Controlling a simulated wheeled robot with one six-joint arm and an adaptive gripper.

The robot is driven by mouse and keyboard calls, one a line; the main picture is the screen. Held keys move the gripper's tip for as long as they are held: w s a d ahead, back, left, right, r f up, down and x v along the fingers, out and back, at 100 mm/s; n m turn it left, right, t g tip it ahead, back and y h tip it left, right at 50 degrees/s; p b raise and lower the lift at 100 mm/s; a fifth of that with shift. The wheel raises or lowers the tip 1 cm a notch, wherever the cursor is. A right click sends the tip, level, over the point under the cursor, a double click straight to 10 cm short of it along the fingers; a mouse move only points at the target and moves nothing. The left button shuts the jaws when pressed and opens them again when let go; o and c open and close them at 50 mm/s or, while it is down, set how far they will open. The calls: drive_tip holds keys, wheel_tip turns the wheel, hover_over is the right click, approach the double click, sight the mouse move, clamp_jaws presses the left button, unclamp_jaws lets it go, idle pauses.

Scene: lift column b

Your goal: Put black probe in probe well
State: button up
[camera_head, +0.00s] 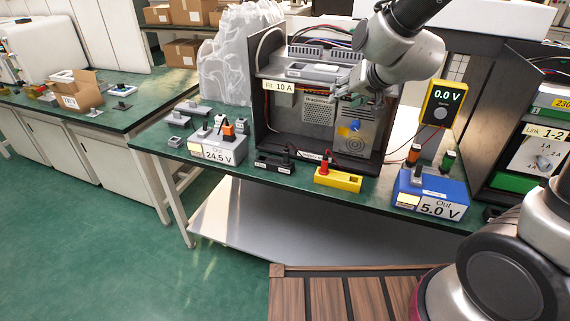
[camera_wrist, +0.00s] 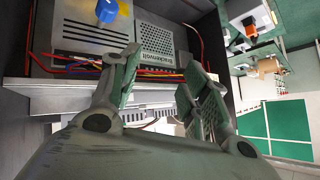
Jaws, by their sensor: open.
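A black holder block (camera_head: 274,162) with a small black upright piece (camera_head: 287,150), likely the black probe, stands at the bench's front edge. Beside it on the right is a yellow block (camera_head: 338,180) with a red upright probe (camera_head: 325,163). I cannot tell which block is the probe well. My gripper (camera_head: 357,95) is at the upper part of the open grey cabinet, above and behind both blocks. In the wrist view my gripper (camera_wrist: 160,85) is open, with nothing seen between its fingers. No probe is clear in that view.
The open cabinet (camera_head: 262,125) holds a power unit (camera_head: 318,110) and wires. A grey 24.5 V box (camera_head: 217,150) stands left, a blue 5.0 V box (camera_head: 430,192) right. A yellow meter (camera_head: 441,104) reads 0.0 V. A plastic bag (camera_head: 232,55) is behind left.

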drive_tip(key=w+a+f+t, duration=0.2)
drive_tip(key=w+a+f, duration=0.2)
drive_tip(key=a+f, duration=0.3)
drive_tip(key=t+h, duration=0.3)
drive_tip(key=t, duration=0.3)
approach(286, 148)
drive_tip(key=w, duration=0.3)
drive_tip(key=shift+w+d+f, duration=0.15)
drive_tip(key=shift+w+f, duration=0.2)
drive_tip(key=shift+f, duration=0.05)
drive_tip(key=shift+n+t, duration=0.4)
drive_tip(key=w, duration=0.7)
drive_tip(key=shift+a, duration=0.35)
clamp_jaws()
